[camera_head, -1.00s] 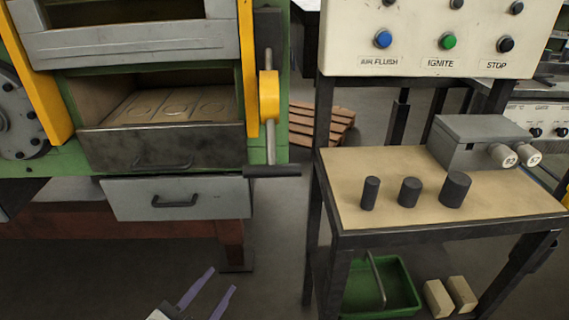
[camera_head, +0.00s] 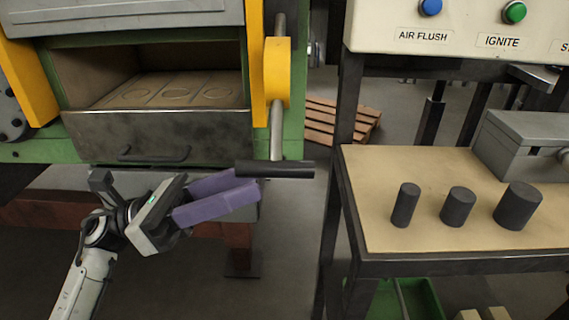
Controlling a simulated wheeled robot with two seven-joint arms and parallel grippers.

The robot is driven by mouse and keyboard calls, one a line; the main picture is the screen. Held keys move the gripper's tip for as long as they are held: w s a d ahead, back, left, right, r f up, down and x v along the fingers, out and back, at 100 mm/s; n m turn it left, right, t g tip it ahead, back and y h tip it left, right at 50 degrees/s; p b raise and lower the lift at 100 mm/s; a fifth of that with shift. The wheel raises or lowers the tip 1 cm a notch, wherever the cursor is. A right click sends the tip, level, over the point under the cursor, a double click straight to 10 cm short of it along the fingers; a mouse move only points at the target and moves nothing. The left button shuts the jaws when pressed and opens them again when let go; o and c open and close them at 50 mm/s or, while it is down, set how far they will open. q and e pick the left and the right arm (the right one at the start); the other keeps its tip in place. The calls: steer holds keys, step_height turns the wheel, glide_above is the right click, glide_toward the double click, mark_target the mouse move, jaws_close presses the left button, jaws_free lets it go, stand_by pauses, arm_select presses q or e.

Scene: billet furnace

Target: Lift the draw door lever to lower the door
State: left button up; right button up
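The lever is a metal rod (camera_head: 277,130) hanging from a yellow hub on the furnace's right side, with a black horizontal handle (camera_head: 285,169) at its lower end. The draw door (camera_head: 160,135) is a dark metal panel with a bar handle, below an opening that shows the furnace floor. My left gripper (camera_head: 254,183) has purple fingers and comes from the lower left. Its fingers are apart, one partly hiding the other, and empty. Their tips are just below the handle's left end in the picture; I cannot tell whether they touch it. My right gripper is not in view.
A bench (camera_head: 385,220) with several dark cylinders and a grey box (camera_head: 520,150) stands to the right. Above it is a control panel (camera_head: 450,35) with buttons. A wooden pallet (camera_head: 335,120) lies on the floor behind. There is free floor between furnace and bench.

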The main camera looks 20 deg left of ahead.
mark_target(263, 177)
arm_select(q)
steer(key=p+x, duration=0.1)
steer(key=x, duration=0.5)
steer(key=shift+w+d+r, duration=0.1)
steer(key=shift+d, duration=0.05)
steer(key=shift+c, duration=0.3)
jaws_close()
